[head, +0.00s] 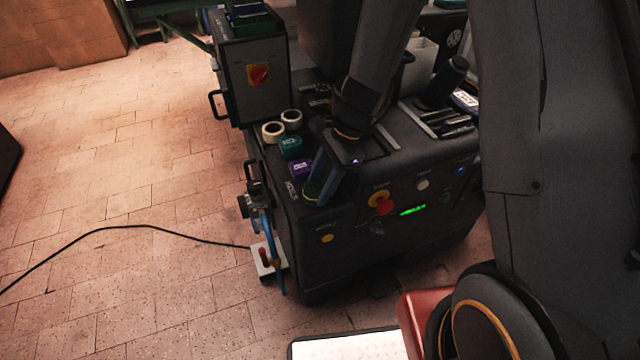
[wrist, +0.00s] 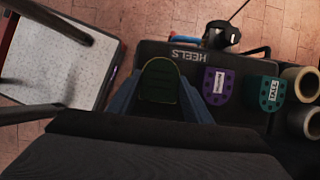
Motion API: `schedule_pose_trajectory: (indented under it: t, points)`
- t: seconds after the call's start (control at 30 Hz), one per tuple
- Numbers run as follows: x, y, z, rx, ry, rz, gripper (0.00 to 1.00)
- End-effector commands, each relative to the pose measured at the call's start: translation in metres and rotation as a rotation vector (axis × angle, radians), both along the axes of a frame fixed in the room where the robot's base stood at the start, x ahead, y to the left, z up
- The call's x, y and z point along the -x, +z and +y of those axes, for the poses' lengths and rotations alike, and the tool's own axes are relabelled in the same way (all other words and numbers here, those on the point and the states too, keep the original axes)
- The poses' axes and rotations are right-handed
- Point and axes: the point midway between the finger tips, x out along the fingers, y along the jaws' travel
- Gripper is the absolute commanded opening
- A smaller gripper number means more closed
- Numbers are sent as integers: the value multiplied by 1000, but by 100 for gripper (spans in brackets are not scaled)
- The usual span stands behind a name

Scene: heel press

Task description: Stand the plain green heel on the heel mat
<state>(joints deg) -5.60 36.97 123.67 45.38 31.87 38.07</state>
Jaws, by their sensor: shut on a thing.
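The plain green heel (wrist: 158,80) is dark green and sits between the two blue-grey fingers of my gripper (wrist: 158,88), which is shut on it. In the head view my gripper (head: 322,178) points down over the front left corner of the machine top, and the heel (head: 312,189) shows only in part. The dark heel mat (wrist: 240,58), marked HEELS, lies beneath. The green heel is over its left end in the wrist view. I cannot tell whether the heel touches the mat. A purple heel (wrist: 217,86) and a teal heel (wrist: 267,92), both labelled, stand on the mat.
Two tape rolls (head: 272,132) stand behind the teal heel. A control box (head: 258,80) rises at the back left. A red stop button (head: 384,205) is on the front panel. A white-topped platform (wrist: 55,55) is on the floor. Open floor lies left.

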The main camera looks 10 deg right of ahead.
Motion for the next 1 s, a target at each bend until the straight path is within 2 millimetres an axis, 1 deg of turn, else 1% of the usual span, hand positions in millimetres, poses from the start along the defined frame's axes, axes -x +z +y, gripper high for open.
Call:
schedule_pose_trajectory:
  t: [0.2, 0.23, 0.3, 0.33, 0.6, 0.73, 0.87, 1.0]
  points:
    - [0, -3, 0, -1, 0, 1, 21]
    - [0, -3, 0, 0, 0, 0, 50]
    - [0, -2, 0, 0, 0, 0, 62]
    - [0, -2, 0, 0, 0, 0, 64]
    - [0, -2, 0, 0, 0, 0, 64]
    - [-1, 6, -2, -1, 0, -2, 64]
    - [-4, 25, -9, -1, -1, -4, 64]
    - [-7, 52, -20, 0, -1, -4, 64]
